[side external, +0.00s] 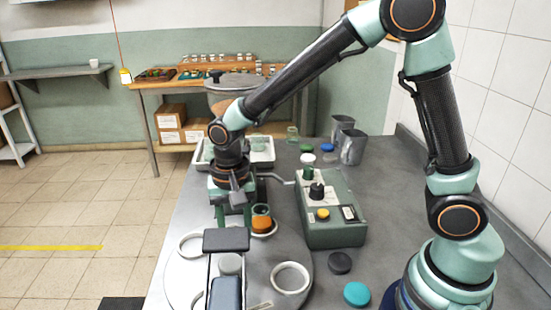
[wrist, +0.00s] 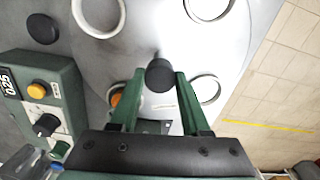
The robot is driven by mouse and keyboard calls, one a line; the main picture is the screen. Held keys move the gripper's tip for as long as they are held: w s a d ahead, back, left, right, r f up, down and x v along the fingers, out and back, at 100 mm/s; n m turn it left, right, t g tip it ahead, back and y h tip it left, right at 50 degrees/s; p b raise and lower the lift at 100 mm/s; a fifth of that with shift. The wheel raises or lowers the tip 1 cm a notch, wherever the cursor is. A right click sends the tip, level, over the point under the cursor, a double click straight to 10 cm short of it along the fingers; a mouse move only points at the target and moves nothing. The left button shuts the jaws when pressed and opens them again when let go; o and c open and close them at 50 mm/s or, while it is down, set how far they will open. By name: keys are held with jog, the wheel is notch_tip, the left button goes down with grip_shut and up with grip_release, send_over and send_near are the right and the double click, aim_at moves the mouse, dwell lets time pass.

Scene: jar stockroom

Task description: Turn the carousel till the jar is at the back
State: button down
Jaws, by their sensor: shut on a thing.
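The carousel (side external: 258,264) is a grey round disc with white rings on it; it also fills much of the wrist view (wrist: 155,22). The jar (side external: 262,220), with orange contents, stands upright in a ring on the far part of the disc in the side external view. In the wrist view the jar (wrist: 115,98) is partly hidden by my left finger. My gripper (wrist: 160,82) is shut on a dark round knob (wrist: 160,74) over the disc, with the jar just beside the fingers. In the side external view my gripper (side external: 234,213) is low over the disc, left of the jar; the knob is hidden there.
A green control box (side external: 335,222) with knobs stands close to the disc's right. A black-topped device (side external: 226,240) stands in the foreground and covers part of the disc. A dark lid (side external: 340,263) and a teal lid (side external: 357,293) lie on the bench at right.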

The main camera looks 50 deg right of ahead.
jog(key=shift+r+m, duration=0.1)
jog(key=shift+m, duration=6.2)
jog(key=shift+c, duration=1.9)
grip_release()
notch_tip(320, 180, up, 12)
